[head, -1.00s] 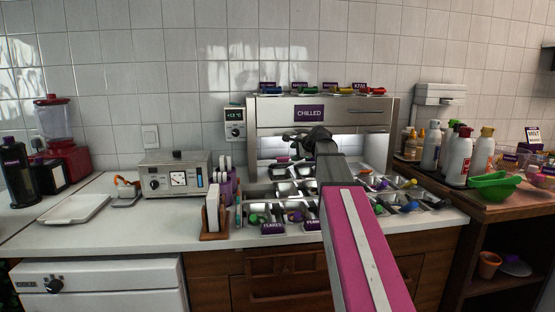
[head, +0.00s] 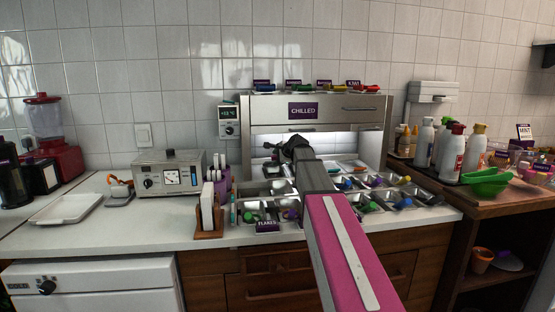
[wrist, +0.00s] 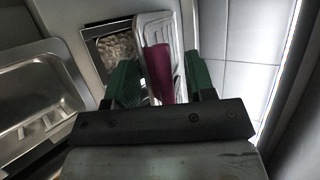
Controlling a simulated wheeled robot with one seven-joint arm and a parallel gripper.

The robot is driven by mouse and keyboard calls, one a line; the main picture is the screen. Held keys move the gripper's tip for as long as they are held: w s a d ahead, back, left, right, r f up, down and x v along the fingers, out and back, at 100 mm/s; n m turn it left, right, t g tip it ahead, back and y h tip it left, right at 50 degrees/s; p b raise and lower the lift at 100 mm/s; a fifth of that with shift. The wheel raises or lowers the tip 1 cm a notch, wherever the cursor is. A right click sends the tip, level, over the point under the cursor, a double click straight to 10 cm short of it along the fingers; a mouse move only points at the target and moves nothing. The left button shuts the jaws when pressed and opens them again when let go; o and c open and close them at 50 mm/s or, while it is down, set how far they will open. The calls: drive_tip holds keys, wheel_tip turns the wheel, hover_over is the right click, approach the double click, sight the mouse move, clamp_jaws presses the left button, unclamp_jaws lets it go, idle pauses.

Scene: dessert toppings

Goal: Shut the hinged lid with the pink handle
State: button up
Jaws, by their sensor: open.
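In the wrist view, a pale ribbed lid (wrist: 168,30) with a dark pink handle (wrist: 163,72) lies ahead of my gripper (wrist: 160,78). The green fingers are apart, one on each side of the handle. I cannot tell whether either finger touches it. Beside the lid is a steel opening (wrist: 118,47) with grainy contents. In the head view my gripper (head: 291,147) is a dark shape under the front of the chilled unit (head: 345,112), over the back of the topping pans. My arm hides part of the pans, and I cannot make out the pink handle there.
Steel pans (head: 278,188) with colored scoops fill the counter around my arm. The chilled unit's hood overhangs them. A card rack (head: 209,215) and a metal control box (head: 170,174) stand left.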

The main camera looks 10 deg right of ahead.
clamp_jaws()
drive_tip(key=shift+s+f, duration=0.25)
drive_tip(key=shift+f, duration=0.1)
drive_tip(key=f, duration=0.1)
drive_tip(key=s+f+t, duration=0.1)
drive_tip(key=f, duration=0.1)
drive_tip(key=f+t, duration=0.1)
drive_tip(key=shift+s+f+n, duration=0.2)
drive_tip(key=shift+s+n, duration=0.05)
drive_tip(key=shift+n, duration=0.05)
drive_tip(key=shift+f, duration=0.4)
unclamp_jaws()
drive_tip(key=shift+r, duration=0.1)
